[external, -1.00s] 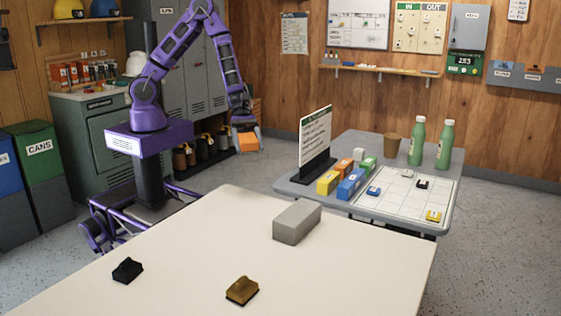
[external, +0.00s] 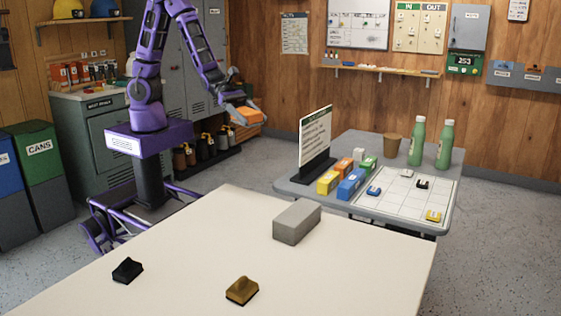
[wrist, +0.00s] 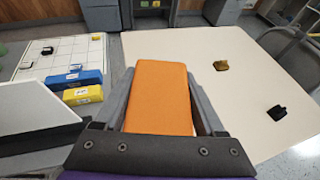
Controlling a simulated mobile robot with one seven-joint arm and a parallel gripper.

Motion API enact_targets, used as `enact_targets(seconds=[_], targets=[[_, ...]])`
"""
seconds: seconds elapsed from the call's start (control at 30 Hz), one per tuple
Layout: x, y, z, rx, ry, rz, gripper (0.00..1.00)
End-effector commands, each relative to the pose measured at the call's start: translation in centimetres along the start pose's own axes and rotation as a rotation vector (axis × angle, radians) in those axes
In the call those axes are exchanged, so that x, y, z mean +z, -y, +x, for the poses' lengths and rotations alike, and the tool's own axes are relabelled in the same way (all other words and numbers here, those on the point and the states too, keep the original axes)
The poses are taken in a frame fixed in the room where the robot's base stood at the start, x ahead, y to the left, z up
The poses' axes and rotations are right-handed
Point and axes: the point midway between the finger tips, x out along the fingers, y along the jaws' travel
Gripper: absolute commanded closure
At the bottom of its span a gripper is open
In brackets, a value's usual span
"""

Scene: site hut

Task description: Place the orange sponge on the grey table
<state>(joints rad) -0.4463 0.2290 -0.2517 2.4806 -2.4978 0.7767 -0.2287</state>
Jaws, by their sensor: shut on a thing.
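The orange sponge (external: 247,116) is a plain orange block held in the air by my gripper (external: 250,112), left of the grey table. In the wrist view the sponge (wrist: 159,98) sits between both fingers of my gripper (wrist: 162,92), which are shut on its sides. The grey table (external: 402,142) stands at the right in the external view. A white grid sheet (external: 394,202), yellow, blue, green and other small blocks, a sign, a brown cup and two green bottles stand on it. The sponge touches no table.
A cream table (external: 190,250) fills the front, bearing a grey block (external: 297,222), a black item (external: 127,270) and a brown item (external: 242,290). The upright sign (external: 315,140) stands on the grey table's near-left side. Bare grey tabletop shows around the cup (external: 391,149).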

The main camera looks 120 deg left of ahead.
Motion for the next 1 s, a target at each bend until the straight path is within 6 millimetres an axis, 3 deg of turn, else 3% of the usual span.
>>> enact_targets(seconds=[0.77,0.87,1.0], targets=[[0.0,0.0,0.1,-0.003,0.001,0.001,0.89],[0.1,0.6,1.1,-0.027,0.000,0.012,0.89],[0.3,3.0,4.7,-0.128,-0.008,0.053,0.89]])
